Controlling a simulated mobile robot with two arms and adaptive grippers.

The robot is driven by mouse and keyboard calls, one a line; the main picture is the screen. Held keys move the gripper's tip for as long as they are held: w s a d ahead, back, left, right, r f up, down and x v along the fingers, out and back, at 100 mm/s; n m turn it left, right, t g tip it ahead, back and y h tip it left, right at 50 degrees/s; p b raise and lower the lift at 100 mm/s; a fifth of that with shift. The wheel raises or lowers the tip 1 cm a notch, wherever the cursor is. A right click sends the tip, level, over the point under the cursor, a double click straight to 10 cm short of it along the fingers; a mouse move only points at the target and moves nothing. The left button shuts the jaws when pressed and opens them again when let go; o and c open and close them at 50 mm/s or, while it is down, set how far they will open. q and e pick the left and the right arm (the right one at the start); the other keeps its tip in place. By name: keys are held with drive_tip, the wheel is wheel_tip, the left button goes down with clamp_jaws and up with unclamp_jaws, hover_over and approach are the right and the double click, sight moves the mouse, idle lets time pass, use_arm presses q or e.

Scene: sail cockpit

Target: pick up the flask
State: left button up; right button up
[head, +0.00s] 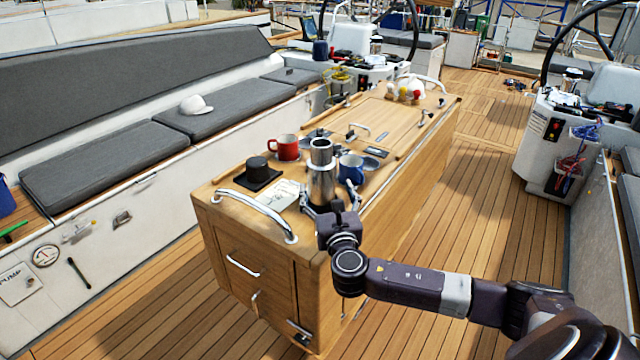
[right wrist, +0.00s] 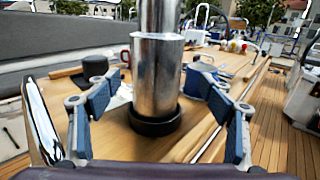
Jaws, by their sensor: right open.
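The flask (head: 322,178) is a shiny steel cylinder with a dark base ring, standing upright on the wooden cockpit table (head: 232,212). In the right wrist view the flask (right wrist: 157,75) stands between the two spread fingers, with gaps on both sides; its top is cut off by the frame. My right gripper (head: 331,198) is open at the near side of the flask, low on its body. Its pads (right wrist: 152,93) show clearly in the right wrist view. My left gripper is in neither view.
Close around the flask are a red mug (head: 284,147), a blue mug (head: 351,167), a black lidded item (head: 257,171) and a paper card (head: 279,194). A steel handrail (head: 252,207) edges the table's near end. A white cap (head: 196,105) lies on the bench cushion.

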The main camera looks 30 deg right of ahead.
sight(323, 186)
drive_tip(key=shift+w+d+r, duration=0.15)
drive_tip(key=shift+w, duration=0.25)
drive_tip(key=x, duration=0.1)
drive_tip(key=p+x, duration=0.1)
drive_tip(key=x, duration=0.1)
drive_tip(key=shift+w+a, duration=0.2)
drive_tip(key=shift+w, duration=0.05)
drive_tip(key=shift+w+d, duration=0.15)
drive_tip(key=shift+w, duration=0.2)
drive_tip(key=shift+w+d+p, duration=0.15)
drive_tip(key=shift+p, duration=0.15)
drive_tip(key=c, duration=1.5)
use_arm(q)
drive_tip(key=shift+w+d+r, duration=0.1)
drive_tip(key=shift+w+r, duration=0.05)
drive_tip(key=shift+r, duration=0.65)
use_arm(e)
drive_tip(key=shift+c, duration=0.9)
drive_tip(key=shift+r, duration=0.15)
